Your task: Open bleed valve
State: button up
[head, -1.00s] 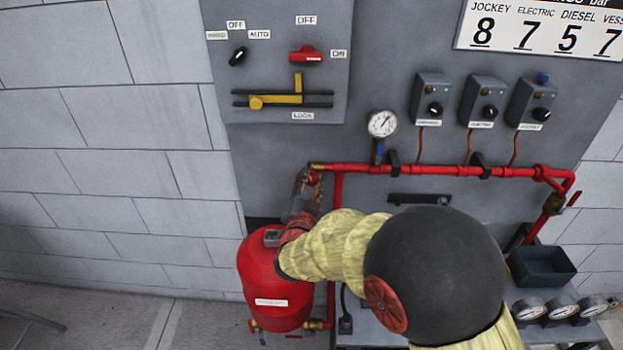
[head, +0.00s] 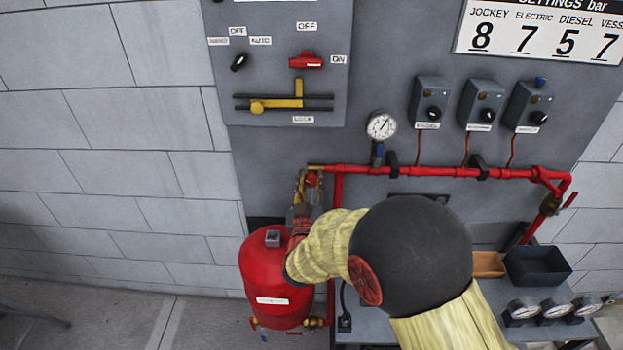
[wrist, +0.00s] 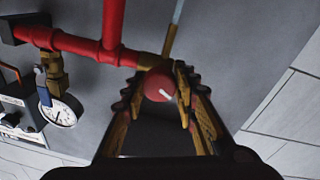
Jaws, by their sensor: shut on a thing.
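A round red knob (wrist: 158,86) with a white mark is at the brass-fitted end of the red pipe in the wrist view. I take it to be the bleed valve's knob, but no label on it is readable. My gripper (wrist: 160,88) has its toothed fingers on both sides of this knob and is shut on it. In the head view my gripper (head: 308,189) is at the left end of the pipe, just above the red tank (head: 275,280). The knob (head: 312,181) is partly hidden by the fingers there.
The red pipe (head: 440,171) runs along the grey panel. A pressure gauge (head: 381,126) with a blue-handled valve (head: 379,155) stands above it. Three switch boxes (head: 480,104) are higher up. Dark (head: 540,268) and orange-brown (head: 488,264) trays and several gauges sit at right.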

jog(key=n+p, duration=0.1)
jog(key=n, duration=0.4)
jog(key=shift+y, duration=0.3)
jog(key=n+y+p, duration=0.1)
jog(key=n, duration=0.4)
jog(key=n+p, duration=0.2)
jog(key=n, duration=0.3)
jog(key=shift+y, duration=0.3)
jog(key=shift+f+n+p, duration=0.15)
jog(key=shift+n+p, duration=0.3)
jog(key=shift+n, duration=1.25)
jog(key=o, duration=1.1)
jog(key=shift+o, duration=0.4)
jog(key=s, duration=1.2)
jog(key=shift+d+f, duration=0.25)
jog(key=shift+f, duration=0.1)
